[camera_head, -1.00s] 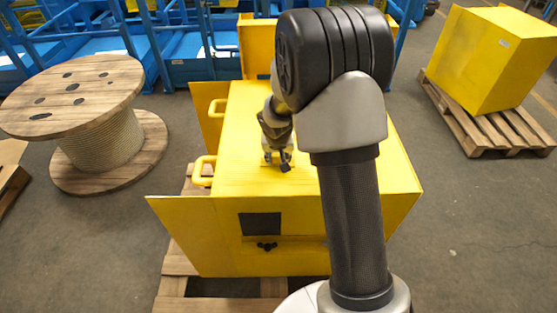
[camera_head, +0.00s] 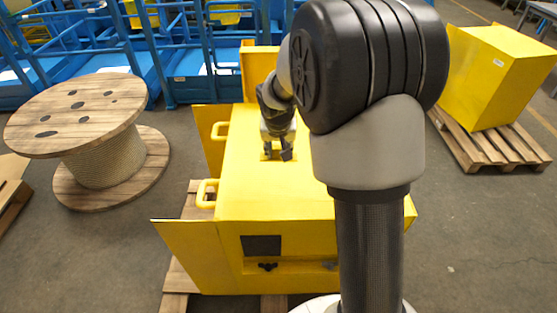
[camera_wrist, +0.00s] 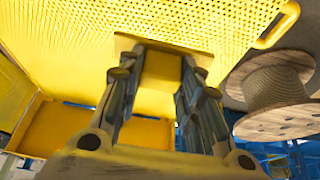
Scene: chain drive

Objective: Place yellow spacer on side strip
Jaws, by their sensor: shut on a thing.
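The yellow spacer (camera_wrist: 162,70) is a block between the two fingers of my gripper (camera_wrist: 160,82) in the wrist view. My gripper is shut on it. In the head view my gripper (camera_head: 278,152) is over the top of the yellow cabinet (camera_head: 250,185), toward its far part. A bit of yellow shows at the fingertips there. In the wrist view a yellow plate edge lies just beyond the spacer, and I cannot tell whether they touch. I cannot pick out the side strip for certain against the yellow surfaces.
The cabinet has yellow handles (camera_head: 207,193) on its left side, open flaps, and stands on a wooden pallet (camera_head: 175,278). A cable reel (camera_head: 80,112) stands left. Another yellow box (camera_head: 490,75) stands on a pallet right. Blue racks (camera_head: 190,60) fill the back.

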